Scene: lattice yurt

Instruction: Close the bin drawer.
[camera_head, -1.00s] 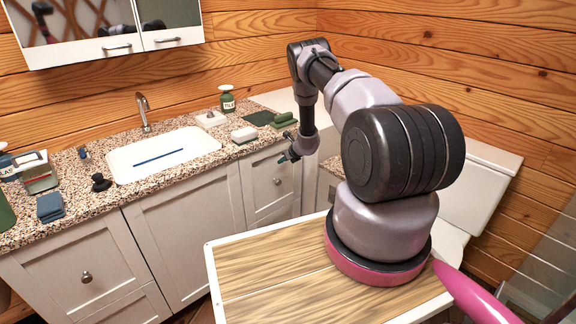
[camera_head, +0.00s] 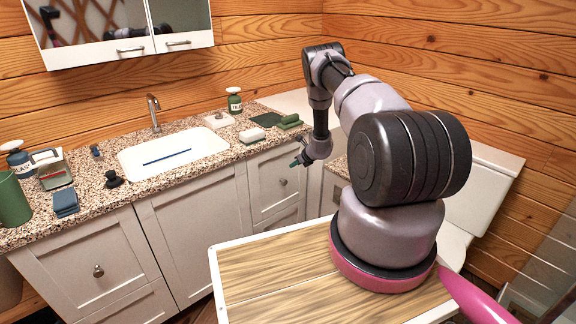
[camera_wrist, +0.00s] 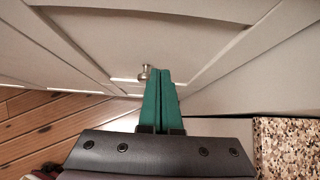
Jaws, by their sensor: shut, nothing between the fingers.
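My gripper (camera_head: 294,164) is shut, its green fingers pressed together with nothing between them. It hangs in front of the right end of the white vanity, just under the counter edge. The closest front there is a white panelled one (camera_head: 270,190) with a round metal knob (camera_head: 283,181). In the wrist view, the green fingertips (camera_wrist: 167,72) appear just beside the knob (camera_wrist: 145,72); contact cannot be told. No label marks the bin drawer, and whether this front stands out from the cabinet is unclear.
A granite counter (camera_head: 235,150) with a sink (camera_head: 175,152) runs above the fronts. Another front (camera_head: 85,260) with a knob is at the left. A toilet (camera_head: 485,190) stands at the right. A wood-topped surface (camera_head: 265,275) lies under my arm. Plank floor shows in the wrist view (camera_wrist: 40,120).

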